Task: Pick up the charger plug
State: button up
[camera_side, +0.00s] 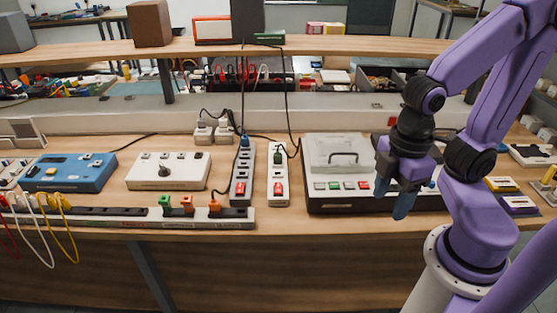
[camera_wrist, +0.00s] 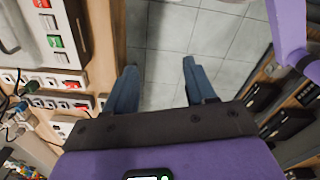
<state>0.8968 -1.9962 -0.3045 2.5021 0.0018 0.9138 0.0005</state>
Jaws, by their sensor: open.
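Several plugs are in view, and I cannot tell which one is the charger plug. Two white block-like plugs (camera_side: 212,131) sit at the back of the bench by the wall. Green and orange plugs (camera_side: 186,203) sit in a long black-and-white strip along the front edge. Darker plugs stand at the far ends of two short power strips (camera_side: 240,180). In the wrist view, blurred plugs and cords (camera_wrist: 18,112) show at the left edge. My gripper (camera_side: 392,197) is open and empty, right of all these, by the device's front right. Its blue fingers (camera_wrist: 159,68) have only floor tiles between them.
A white-topped device (camera_side: 340,155) with coloured switches stands between the strips and my gripper. A blue box (camera_side: 70,173) and a white box (camera_side: 168,171) stand left. Black cables hang from the shelf (camera_side: 370,47) above. Yellow and purple blocks lie at the right.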

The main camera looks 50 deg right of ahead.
jog(key=shift+o, duration=0.5)
